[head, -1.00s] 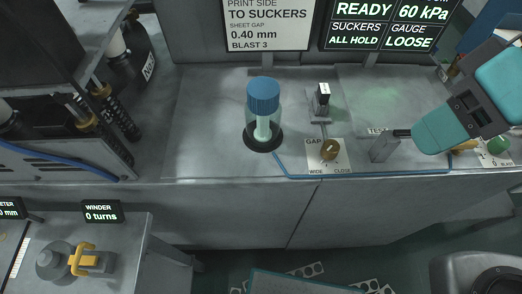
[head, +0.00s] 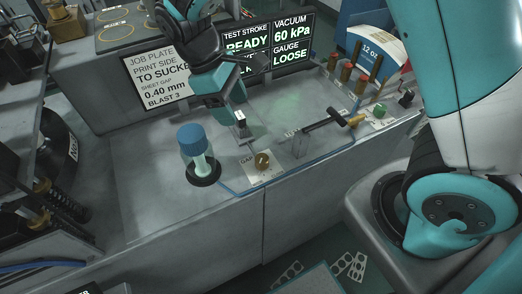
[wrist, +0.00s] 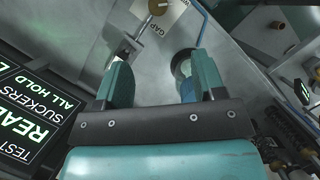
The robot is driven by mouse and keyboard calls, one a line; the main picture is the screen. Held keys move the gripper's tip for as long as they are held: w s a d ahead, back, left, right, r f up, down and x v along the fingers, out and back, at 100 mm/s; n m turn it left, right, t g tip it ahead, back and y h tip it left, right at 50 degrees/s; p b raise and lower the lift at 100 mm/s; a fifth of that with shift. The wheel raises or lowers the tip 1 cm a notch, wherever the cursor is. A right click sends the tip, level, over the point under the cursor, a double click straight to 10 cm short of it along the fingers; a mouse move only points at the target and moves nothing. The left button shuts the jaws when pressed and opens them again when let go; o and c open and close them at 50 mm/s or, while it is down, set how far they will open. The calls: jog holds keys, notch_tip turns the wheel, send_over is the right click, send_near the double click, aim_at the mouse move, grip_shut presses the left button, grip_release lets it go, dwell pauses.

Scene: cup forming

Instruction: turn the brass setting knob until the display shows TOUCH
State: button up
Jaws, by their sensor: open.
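The brass setting knob (head: 262,161) stands on a white GAP plate (head: 268,176) on the grey bench. The knob also shows at the top edge of the wrist view (wrist: 158,6). The display (head: 292,48) reads GAUGE LOOSE, with VACUUM 60 kPa above. My gripper hangs over the bench, behind and left of the knob in the head view, near a small post with a white face (head: 240,118). In the wrist view my gripper (wrist: 161,60) has its teal fingers apart with nothing held between them. The knob is beyond the fingertips, untouched.
A clear jar with a blue cap (head: 191,138) stands left of the knob; its cap also shows behind my fingers. The job plate sign (head: 155,78) stands behind. The bench's front strip is clear.

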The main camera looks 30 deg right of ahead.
aim_at(262, 158)
jog(key=p+x, duration=0.4)
jog(key=x, duration=1.4)
jog(key=shift+w+d+r+p, duration=0.1)
jog(key=shift+w+d+p, duration=0.05)
jog(key=shift+p, duration=0.2)
jog(key=shift+c, duration=0.2)
jog(key=c, duration=0.9)
